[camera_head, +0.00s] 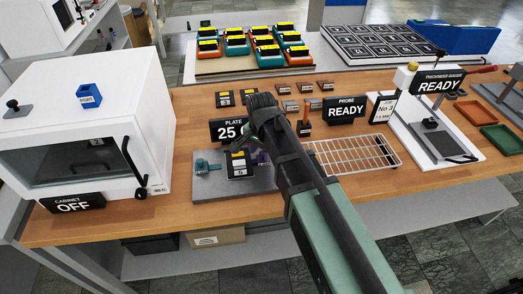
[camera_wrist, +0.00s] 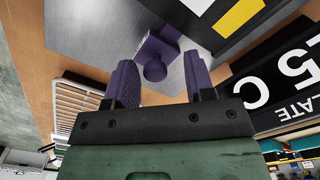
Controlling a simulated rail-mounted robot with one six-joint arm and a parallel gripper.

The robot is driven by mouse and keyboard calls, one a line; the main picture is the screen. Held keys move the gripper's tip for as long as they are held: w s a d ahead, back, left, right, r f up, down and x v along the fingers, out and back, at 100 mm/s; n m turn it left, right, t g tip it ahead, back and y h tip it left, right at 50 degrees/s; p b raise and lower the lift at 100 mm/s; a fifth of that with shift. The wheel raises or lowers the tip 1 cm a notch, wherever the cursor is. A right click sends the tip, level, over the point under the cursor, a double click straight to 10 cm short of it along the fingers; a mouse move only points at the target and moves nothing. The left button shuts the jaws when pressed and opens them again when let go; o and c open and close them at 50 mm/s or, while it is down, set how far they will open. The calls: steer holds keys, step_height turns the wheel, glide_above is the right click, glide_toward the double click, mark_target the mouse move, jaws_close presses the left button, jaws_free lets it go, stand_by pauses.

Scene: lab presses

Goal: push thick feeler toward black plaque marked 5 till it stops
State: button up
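A purple feeler block with a round knob (camera_wrist: 155,62) sits on the grey metal plate (camera_wrist: 100,32) in the wrist view. I cannot tell its thickness. In the head view the purple block (camera_head: 262,158) is mostly hidden by my arm. The black plaque marked 5 (camera_head: 239,172) stands left of it on the plate; a dark block with yellow and white patches (camera_wrist: 228,22) shows at the wrist view's top right. A teal piece (camera_head: 202,166) lies on the plaque's other side. My gripper (camera_wrist: 160,60) is open, its purple fingers on either side of the knob, with gaps showing.
The "PLATE 25 C" sign (camera_head: 230,130) stands behind the plate. A wire rack (camera_head: 352,154) is to the right, and a white cabinet (camera_head: 75,125) marked OFF to the left. Small plaques and blocks (camera_head: 290,105) lie behind. The thickness gauge (camera_head: 430,135) is at the right.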

mark_target(262, 153)
steer(key=shift+d, duration=0.1)
step_height(262, 153, up, 11)
steer(key=p, duration=1.1)
steer(key=shift+f, duration=0.1)
steer(key=s+d+n, duration=0.7)
steer(key=s+d, duration=0.5)
steer(key=d, duration=0.3)
steer(key=shift+s+d, duration=0.15)
steer(key=shift+s, duration=0.05)
